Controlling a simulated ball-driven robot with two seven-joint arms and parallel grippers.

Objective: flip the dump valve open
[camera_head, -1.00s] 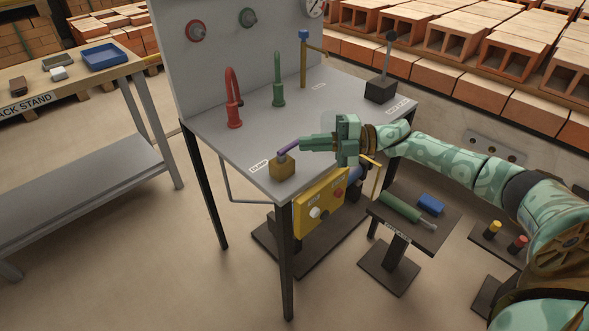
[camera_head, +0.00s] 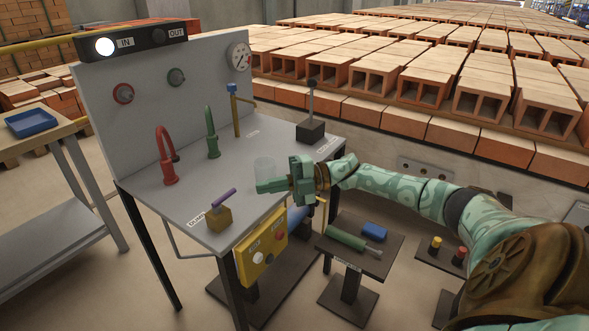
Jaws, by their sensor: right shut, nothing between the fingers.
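The dump valve is a small brass block (camera_head: 218,218) at the front left corner of the grey bench, beside a label reading DUMP. Its purple lever (camera_head: 223,198) slants up to the right from the top of the block. My right gripper (camera_head: 260,186) is shut and empty, right of the lever, over the bench. A visible gap separates its fingertips from the lever. My left gripper is out of view.
Red (camera_head: 166,158) and green (camera_head: 212,135) bent taps stand farther back. A yellow button box (camera_head: 262,247) hangs below the bench edge. The panel's IN lamp (camera_head: 105,46) glows white.

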